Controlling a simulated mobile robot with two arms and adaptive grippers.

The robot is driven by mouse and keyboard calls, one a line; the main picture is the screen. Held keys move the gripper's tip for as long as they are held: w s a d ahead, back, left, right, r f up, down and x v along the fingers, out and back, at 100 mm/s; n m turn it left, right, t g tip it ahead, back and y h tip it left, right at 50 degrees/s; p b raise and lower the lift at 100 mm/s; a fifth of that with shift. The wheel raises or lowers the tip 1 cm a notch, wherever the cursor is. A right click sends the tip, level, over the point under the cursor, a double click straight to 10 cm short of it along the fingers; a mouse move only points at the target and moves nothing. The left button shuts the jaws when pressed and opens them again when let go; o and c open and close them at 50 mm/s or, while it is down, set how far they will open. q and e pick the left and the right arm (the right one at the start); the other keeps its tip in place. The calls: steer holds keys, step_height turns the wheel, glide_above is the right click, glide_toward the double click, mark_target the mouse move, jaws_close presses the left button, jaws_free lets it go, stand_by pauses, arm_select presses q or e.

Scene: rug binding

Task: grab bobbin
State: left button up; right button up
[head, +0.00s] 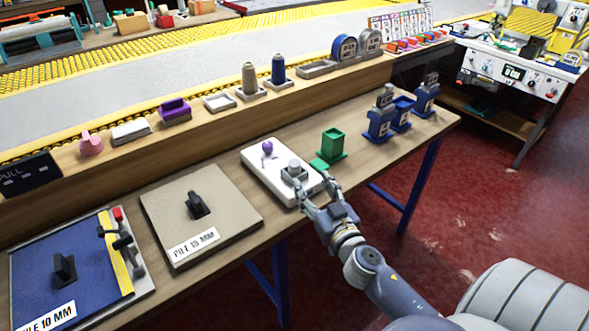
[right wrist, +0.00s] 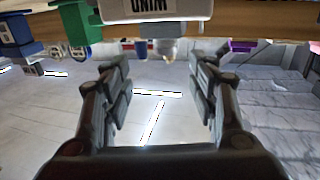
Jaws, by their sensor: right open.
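A small grey bobbin-like piece (head: 294,170) stands upright in a square grey holder on a white base (head: 262,180), near the table's front edge. I cannot tell for sure that it is the bobbin. My right gripper (head: 316,195) is open, its two fingers apart just in front of the holder, with nothing held. In the right wrist view, the open fingers (right wrist: 160,78) show empty space between them. A small pale piece (right wrist: 168,50) shows beyond them, below the white labelled block (right wrist: 158,8). My left gripper is not in view.
A green open box (head: 333,143) stands right of the white base, with blue containers (head: 380,122) beyond. A beige "PILE 15 MM" board (head: 230,205) lies left. Thread cones (head: 249,78) stand on the raised shelf behind. The red floor is open to the right.

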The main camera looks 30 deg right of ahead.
mark_target(296, 165)
steer(key=shift+w+r, duration=0.15)
steer(key=shift+w, duration=0.25)
steer(key=w, duration=0.3)
steer(key=w+p, duration=0.1)
steer(key=shift+w+d, duration=0.35)
steer(key=shift+w, duration=0.45)
steer(key=w+p, duration=0.1)
steer(key=w, duration=0.2)
steer(key=shift+w+d, duration=0.15)
steer(key=shift+w, duration=0.05)
steer(key=shift+w+d, duration=0.1)
steer(key=shift+w, duration=0.45)
steer(key=shift+c, duration=0.3)
steer(key=c, duration=1.1)
